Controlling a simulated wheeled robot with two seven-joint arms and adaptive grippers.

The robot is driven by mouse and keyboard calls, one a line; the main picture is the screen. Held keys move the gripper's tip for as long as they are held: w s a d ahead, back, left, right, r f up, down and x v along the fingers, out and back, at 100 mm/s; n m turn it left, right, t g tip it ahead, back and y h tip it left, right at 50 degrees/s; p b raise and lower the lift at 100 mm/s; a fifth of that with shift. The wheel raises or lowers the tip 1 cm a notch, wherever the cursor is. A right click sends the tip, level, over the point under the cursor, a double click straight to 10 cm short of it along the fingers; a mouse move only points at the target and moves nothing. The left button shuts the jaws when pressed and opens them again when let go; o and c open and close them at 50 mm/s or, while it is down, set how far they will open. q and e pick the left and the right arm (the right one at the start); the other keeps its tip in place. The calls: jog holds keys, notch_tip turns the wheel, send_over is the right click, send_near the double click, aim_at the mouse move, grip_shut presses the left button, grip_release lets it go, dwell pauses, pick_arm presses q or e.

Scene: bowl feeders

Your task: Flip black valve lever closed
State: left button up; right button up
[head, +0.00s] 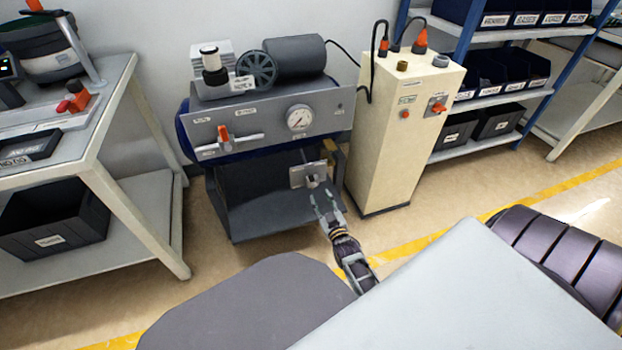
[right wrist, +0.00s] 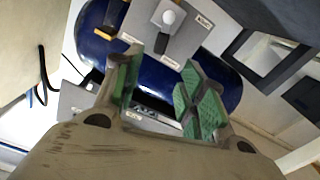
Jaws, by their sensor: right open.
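A small pale valve plate (head: 299,178) sits low at the right front of the compressor, with a small dark lever-like part (head: 313,181) on it. My right gripper (head: 323,194) is open and empty just in front of and below this plate. In the right wrist view its green-padded fingers (right wrist: 158,88) stand apart. Beyond them a grey plate (right wrist: 192,38) carries a round white knob (right wrist: 168,17) and a dark part (right wrist: 161,42). I cannot tell the lever's exact angle. I see no contact between fingers and lever. My left gripper is out of view.
The compressor panel (head: 265,115) has a gauge (head: 299,118) and a red-handled valve (head: 224,135); its blue tank (right wrist: 92,38) lies behind the fingers. A cream cabinet (head: 395,140) stands close at the right. A workbench (head: 115,95) is at left. Floor in front is open.

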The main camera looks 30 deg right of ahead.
aim_at(312, 178)
jog(key=shift+b+x, duration=1.85)
jog(key=shift+x, duration=2.75)
jog(key=shift+b+x, duration=0.65)
jog(key=shift+x, duration=0.9)
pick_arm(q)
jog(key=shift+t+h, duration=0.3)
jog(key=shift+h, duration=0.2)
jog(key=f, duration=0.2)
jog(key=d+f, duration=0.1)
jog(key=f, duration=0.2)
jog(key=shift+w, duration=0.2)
pick_arm(e)
jog(key=shift+w, duration=0.2)
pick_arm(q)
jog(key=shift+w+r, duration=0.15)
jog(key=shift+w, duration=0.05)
pick_arm(e)
jog(key=c, duration=0.9)
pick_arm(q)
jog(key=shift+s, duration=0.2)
pick_arm(e)
grip_shut()
